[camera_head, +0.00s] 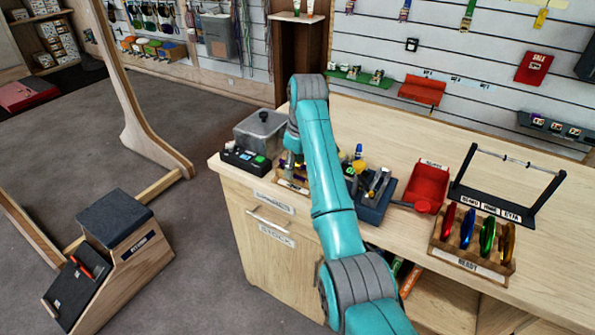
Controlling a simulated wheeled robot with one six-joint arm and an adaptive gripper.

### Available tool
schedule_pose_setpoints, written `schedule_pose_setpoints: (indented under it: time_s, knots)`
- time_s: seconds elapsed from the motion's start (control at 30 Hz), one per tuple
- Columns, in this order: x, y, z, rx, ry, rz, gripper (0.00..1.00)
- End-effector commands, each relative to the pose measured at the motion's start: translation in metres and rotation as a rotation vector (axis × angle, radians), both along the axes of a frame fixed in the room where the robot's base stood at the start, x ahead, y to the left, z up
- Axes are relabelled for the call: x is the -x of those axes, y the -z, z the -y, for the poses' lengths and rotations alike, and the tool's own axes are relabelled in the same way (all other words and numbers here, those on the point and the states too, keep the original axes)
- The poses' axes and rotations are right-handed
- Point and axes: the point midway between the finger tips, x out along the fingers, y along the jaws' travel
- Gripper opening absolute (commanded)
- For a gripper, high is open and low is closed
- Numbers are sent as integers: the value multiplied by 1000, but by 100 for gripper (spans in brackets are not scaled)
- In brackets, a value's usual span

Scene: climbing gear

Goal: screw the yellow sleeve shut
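My arm reaches over the wooden counter (409,137) and bends down at its left part. My gripper is mostly hidden behind my arm, above a small wooden holder (291,184). Small yellow and purple bits (299,161) show beside my wrist there; I cannot tell whether they belong to the yellow sleeve. I cannot see whether my gripper is open, shut or holding anything. A rack marked READY (467,263) stands at the right with red, blue, green and gold carabiners; the gold carabiner (507,243) is the rightmost.
A grey clear-sided bin (260,130) and a black button box (245,160) stand left of my wrist. Right of my arm are a blue tool tray (374,211), a red bin (430,187) and a black bar stand (507,184). The counter's back is clear.

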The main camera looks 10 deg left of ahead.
Motion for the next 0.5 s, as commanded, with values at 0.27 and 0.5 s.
schedule_pose_setpoints:
  time_s: [0.27, 0.5]
  knots:
    - [0, -9, 0, 0, -1, 0, 46]
    - [0, -16, 0, 0, -1, 0, 46]
